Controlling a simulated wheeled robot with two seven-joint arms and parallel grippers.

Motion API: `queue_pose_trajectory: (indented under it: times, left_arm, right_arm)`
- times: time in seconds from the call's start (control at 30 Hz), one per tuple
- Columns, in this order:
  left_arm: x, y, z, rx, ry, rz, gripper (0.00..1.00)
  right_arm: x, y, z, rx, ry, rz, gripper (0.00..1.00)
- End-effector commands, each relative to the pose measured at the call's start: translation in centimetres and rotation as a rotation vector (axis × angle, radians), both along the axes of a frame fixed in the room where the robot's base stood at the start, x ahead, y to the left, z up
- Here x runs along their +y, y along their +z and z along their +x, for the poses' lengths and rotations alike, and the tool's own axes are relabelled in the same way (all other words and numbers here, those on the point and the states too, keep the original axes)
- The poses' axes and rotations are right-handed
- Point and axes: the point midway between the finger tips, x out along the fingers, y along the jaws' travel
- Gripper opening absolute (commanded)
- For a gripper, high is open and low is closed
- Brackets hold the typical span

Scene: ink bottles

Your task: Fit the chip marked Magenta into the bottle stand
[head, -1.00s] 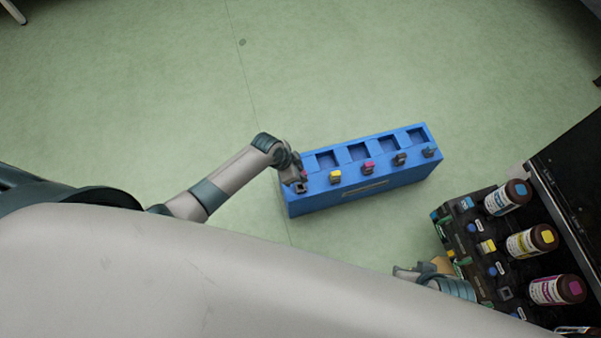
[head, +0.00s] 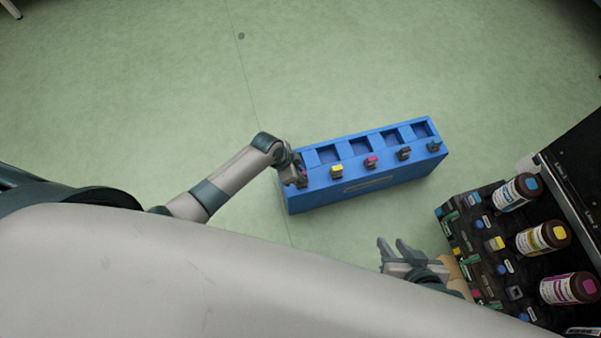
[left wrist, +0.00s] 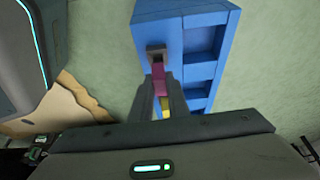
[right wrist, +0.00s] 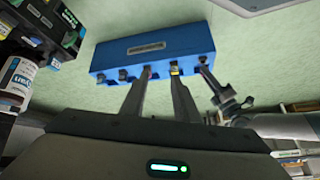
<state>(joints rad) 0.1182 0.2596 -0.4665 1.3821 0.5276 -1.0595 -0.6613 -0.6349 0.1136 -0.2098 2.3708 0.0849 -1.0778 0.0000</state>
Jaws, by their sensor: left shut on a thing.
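A blue box (head: 370,182) stands on the floor with a row of small chips along its near edge. My left gripper (head: 301,178) is at the box's left end. In the left wrist view its fingers (left wrist: 168,88) are shut on a magenta chip (left wrist: 159,76), beside a dark socket piece (left wrist: 156,53) on the box. I cannot tell whether the chip is clear of the box. Another magenta-topped chip (head: 371,162) stands further along. The black bottle stand (head: 505,268) is at right, with a magenta-labelled bottle (head: 565,289). My right gripper (head: 394,246) is open and empty.
Yellow (head: 337,171) and dark (head: 403,154) chips stand on the box. Cyan (head: 515,192) and yellow (head: 542,238) bottles are on the stand. A square opening (head: 516,293) lies beside the magenta bottle.

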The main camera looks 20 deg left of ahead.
Motion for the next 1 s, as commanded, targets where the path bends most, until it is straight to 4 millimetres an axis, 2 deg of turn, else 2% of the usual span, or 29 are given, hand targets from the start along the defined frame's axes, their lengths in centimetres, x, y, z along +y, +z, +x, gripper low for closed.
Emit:
queue_pose_trajectory:
  times: [0.3, 1.0]
  left_arm:
    - [0.0, -0.8, 0.0, 0.0, 0.0, 0.0, 0.0]
    - [0.2, -0.7, -0.1, -0.001, 0.0, 0.001, 0.0]
  right_arm:
    - [0.9, 0.4, 0.5, -0.053, 0.004, 0.035, 0.28]
    - [0.9, 0.9, 0.5, -0.053, 0.002, 0.035, 0.28]
